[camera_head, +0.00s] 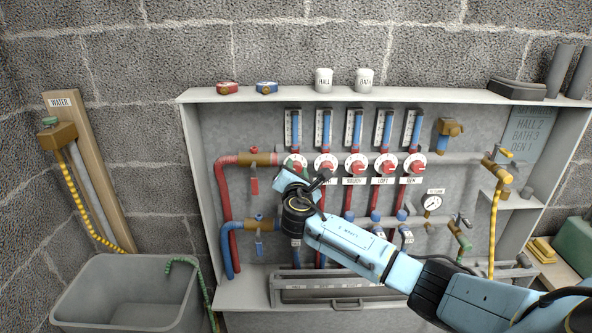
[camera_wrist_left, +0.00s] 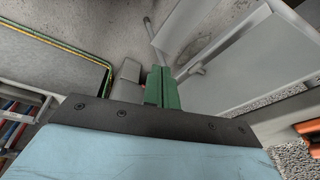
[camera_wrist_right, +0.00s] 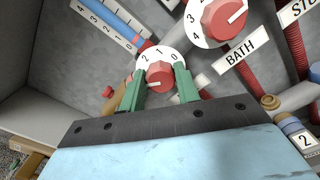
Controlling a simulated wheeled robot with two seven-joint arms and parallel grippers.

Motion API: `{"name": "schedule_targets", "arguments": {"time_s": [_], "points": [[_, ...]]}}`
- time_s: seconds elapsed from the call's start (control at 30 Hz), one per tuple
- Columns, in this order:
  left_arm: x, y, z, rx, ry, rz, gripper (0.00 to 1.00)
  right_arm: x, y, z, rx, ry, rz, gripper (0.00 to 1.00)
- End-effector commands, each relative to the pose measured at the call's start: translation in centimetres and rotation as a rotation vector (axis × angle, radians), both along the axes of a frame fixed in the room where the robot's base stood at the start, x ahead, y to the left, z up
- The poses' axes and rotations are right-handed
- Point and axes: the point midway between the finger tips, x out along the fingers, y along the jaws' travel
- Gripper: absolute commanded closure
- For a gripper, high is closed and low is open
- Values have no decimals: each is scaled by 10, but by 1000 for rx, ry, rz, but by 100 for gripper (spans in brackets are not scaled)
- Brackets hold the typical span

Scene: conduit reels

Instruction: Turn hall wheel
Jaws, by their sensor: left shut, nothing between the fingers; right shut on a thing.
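The hall wheel is the leftmost of a row of red knobs on white numbered dials (camera_head: 297,158); my right gripper partly covers it in the head view. In the right wrist view its red knob (camera_wrist_right: 159,76) sits between the green fingers of my right gripper (camera_wrist_right: 160,92), shut on it. The numbers 2, 1 and 0 show on its dial, and a white mark shows low on the knob. My right gripper (camera_head: 291,172) also shows in the head view. My left gripper (camera_wrist_left: 161,88) is shut and empty in the left wrist view, out of the head view.
The bath wheel (camera_head: 326,163) is close on the right, with more wheels beyond. Gauge tubes (camera_head: 293,128) stand above and pipes run below. A board (camera_head: 527,133) reads HALL 2, BATH 3, DEN 1. A grey tub (camera_head: 128,291) stands at the lower left.

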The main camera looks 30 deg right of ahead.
Motion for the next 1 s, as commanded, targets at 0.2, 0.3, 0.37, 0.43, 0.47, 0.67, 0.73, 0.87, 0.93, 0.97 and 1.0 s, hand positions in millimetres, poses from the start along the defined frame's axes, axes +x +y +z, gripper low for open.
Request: {"name": "schedule_targets", "arguments": {"time_s": [0.2,0.3,0.37,0.43,0.47,0.67,0.73,0.87,0.93,0.97,1.0], "points": [[0,0,2,1,2,-1,100,-1,0,-3,180,-106,1,91],[2,-1,9,-2,-13,-2,100,-1,0,-4,261,-155,-1,91],[3,-2,14,-3,-17,-2,100,-1,0,-4,310,-186,0,91],[1,-3,20,-6,-20,-3,100,-1,0,-4,367,-221,0,91],[0,-5,24,-10,-20,-2,100,-1,0,-4,391,-236,0,91],[-5,-9,39,-21,-29,0,100,-1,0,-6,554,-335,-1,91],[-7,-10,45,-25,-33,1,100,-1,0,-6,611,-370,-1,91],[-11,-13,57,-33,-39,3,100,-1,0,-6,715,-435,-1,91],[-2,-16,59,-44,-89,-4,100,-1,0,-7,773,-469,-1,91],[4,-18,60,-51,-119,-7,100,-1,0,-7,797,-485,0,91],[11,-21,62,-59,-158,-12,100,-1,0,-7,828,-504,-1,91]]}}
